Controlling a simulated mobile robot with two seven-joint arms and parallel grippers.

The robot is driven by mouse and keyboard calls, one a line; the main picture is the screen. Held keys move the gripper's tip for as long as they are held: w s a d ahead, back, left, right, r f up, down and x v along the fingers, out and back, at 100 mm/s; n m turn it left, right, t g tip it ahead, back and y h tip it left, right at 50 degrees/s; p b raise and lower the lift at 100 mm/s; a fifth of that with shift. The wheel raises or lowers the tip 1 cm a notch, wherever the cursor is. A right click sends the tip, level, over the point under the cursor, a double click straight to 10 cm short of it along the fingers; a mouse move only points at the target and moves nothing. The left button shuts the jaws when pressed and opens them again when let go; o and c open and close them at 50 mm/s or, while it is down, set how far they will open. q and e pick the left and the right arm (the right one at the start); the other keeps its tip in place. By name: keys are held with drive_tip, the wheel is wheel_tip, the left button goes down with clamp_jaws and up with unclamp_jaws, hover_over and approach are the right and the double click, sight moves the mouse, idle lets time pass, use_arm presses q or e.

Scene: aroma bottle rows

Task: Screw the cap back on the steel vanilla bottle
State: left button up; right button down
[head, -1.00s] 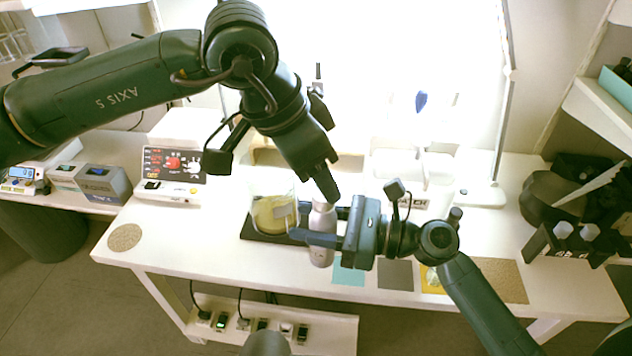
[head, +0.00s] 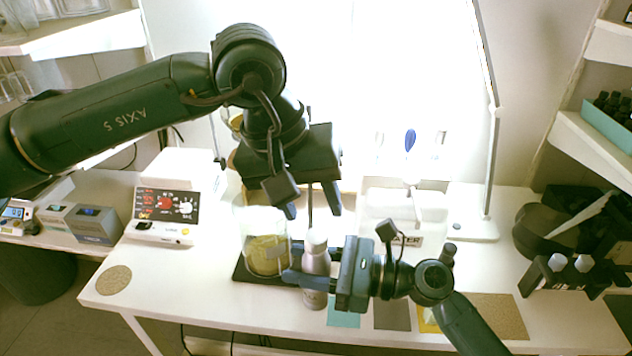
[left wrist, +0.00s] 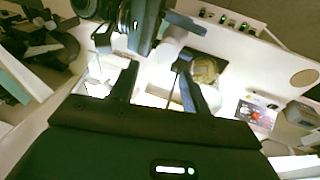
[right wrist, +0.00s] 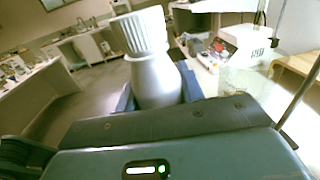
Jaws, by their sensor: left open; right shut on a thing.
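The steel vanilla bottle (head: 316,264) stands upright at the front middle of the table, a pale grey metal body. A white ribbed cap (right wrist: 140,30) sits on top of its neck; I cannot tell how tightly it is seated. My right gripper (head: 308,270) is shut around the bottle's body from the right, and the right wrist view shows the bottle (right wrist: 154,82) between its fingers. My left gripper (head: 312,209) is open and empty above the cap, pointing down with its fingers spread. The left wrist view also shows these open fingers (left wrist: 157,66).
A glass beaker with yellow contents (head: 266,254) stands on a dark mat close left of the bottle. A control box with a red dial (head: 166,207) is further left. Coloured squares (head: 392,314) lie at the front right.

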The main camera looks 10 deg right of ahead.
use_arm(q)
drive_tip(key=n, duration=0.7)
drive_tip(key=shift+d+r+y, duration=0.15)
drive_tip(key=shift+r+y, duration=0.05)
drive_tip(key=shift+y, duration=0.1)
drive_tip(key=n, duration=0.4)
drive_tip(key=shift+w+r, duration=0.1)
drive_tip(key=shift+r, duration=0.05)
drive_tip(key=n, duration=0.4)
drive_tip(key=shift+r+y, duration=0.1)
drive_tip(key=shift+y, duration=0.3)
drive_tip(key=n, duration=0.4)
drive_tip(key=shift+d+r+n+g, duration=0.1)
drive_tip(key=shift+r+n+g, duration=0.05)
drive_tip(key=shift+n+g, duration=0.2)
drive_tip(key=n, duration=0.6)
drive_tip(key=shift+d+r+n+y, duration=0.1)
drive_tip(key=shift+r+n+y, duration=0.15)
drive_tip(key=shift+y, duration=0.15)
drive_tip(key=n, duration=0.4)
drive_tip(key=shift+r, duration=0.1)
drive_tip(key=n, duration=0.6)
drive_tip(key=shift+d+r+y, duration=0.1)
drive_tip(key=shift+r+y, duration=0.15)
drive_tip(key=shift+y, duration=0.15)
drive_tip(key=n, duration=0.4)
drive_tip(key=shift+r+n+g, duration=0.15)
drive_tip(key=shift+n+g, duration=0.1)
drive_tip(key=shift+n, duration=0.05)
